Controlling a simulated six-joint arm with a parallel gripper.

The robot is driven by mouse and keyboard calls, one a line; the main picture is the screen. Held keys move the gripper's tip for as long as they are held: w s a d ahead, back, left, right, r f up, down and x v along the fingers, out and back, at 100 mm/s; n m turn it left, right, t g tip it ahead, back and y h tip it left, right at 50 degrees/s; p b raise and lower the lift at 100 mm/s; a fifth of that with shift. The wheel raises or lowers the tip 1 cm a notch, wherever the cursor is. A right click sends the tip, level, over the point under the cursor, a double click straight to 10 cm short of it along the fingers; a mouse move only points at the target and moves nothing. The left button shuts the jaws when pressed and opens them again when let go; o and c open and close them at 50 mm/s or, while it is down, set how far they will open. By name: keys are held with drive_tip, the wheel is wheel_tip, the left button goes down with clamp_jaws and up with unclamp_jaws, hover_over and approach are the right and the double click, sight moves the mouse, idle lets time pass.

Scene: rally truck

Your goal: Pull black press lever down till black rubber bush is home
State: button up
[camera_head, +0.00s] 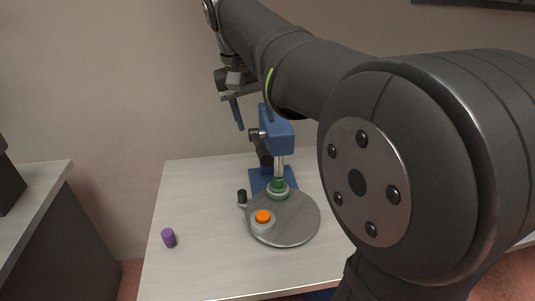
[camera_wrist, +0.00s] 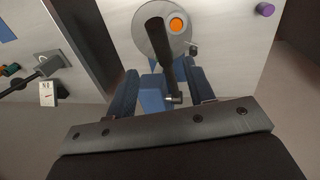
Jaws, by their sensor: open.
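The blue press (camera_head: 276,134) stands at the back of the table, with its ram above a green part (camera_head: 278,186) on a grey round plate (camera_head: 298,229). The black press lever (camera_wrist: 158,45) shows in the wrist view, running from its pivot up toward the camera, between my gripper's blue fingers. In the head view the lever (camera_head: 264,153) is partly hidden by the press. My gripper (camera_head: 236,113) is open above and left of the press; its fingers (camera_wrist: 163,85) are apart with no clear contact on the lever. I cannot make out the black rubber bush.
An orange part (camera_head: 263,216) sits in a ring on the round plate. A purple cylinder (camera_head: 168,238) is at the table's left. The white table (camera_head: 200,195) is otherwise clear there. My arm hides its right side.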

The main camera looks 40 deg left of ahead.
sight(263, 151)
drive_tip(key=f, duration=0.3)
drive_tip(key=w+d+f, duration=0.1)
drive_tip(key=f, duration=0.7)
drive_tip(key=shift+w+d+f, duration=0.1)
drive_tip(key=shift+w+d, duration=0.1)
drive_tip(key=shift+w, duration=0.05)
clamp_jaws()
